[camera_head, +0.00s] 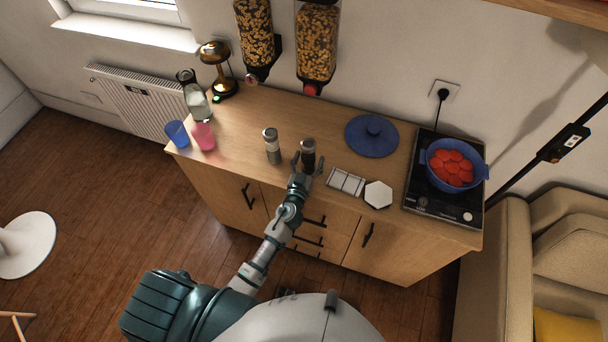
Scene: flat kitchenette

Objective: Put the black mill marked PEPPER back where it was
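A dark mill (308,149) with a grey top stands upright on the wooden counter (240,128), near its front edge. Its marking is too small to read. A second, lighter mill (272,148) with a silvery top stands to its left. My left gripper (308,163) is at the dark mill, with its fingers spread on either side of the lower body. Gaps seem to show between fingers and mill, so it looks open. The mill's base is partly hidden by the gripper. My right gripper is not in view.
Right of the dark mill lie a sectioned white tray (346,182) and a white hexagonal piece (378,194). A blue lid (371,136) lies behind. A blue pot (474,179) with red slices sits on the hob (425,200). Cups (203,136) and a carafe (195,101) stand left.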

